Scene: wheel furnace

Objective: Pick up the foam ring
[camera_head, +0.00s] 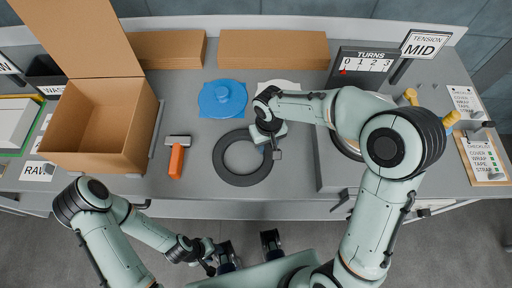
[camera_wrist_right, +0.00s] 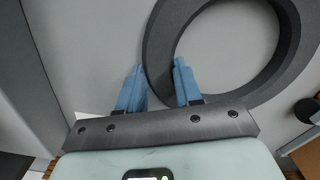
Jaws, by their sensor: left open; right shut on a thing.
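The foam ring (camera_head: 221,165) is a flat dark grey ring lying on the grey worktop. In the right wrist view its rim (camera_wrist_right: 160,40) passes between the two blue fingers of my right gripper (camera_wrist_right: 159,72). In the head view my right gripper (camera_head: 271,149) is at the ring's right side, shut on the rim. The ring looks flat; I cannot tell whether it is raised off the worktop. My left gripper (camera_head: 249,247) is open and empty, in front of the worktop's near edge.
An open cardboard box (camera_head: 103,122) stands left. An orange-handled tool (camera_head: 177,160) and a blue round lid (camera_head: 222,98) lie near the ring. Flat cardboard (camera_head: 272,48) lies behind. A grey unit (camera_head: 331,170) and a turns counter (camera_head: 362,66) stand right.

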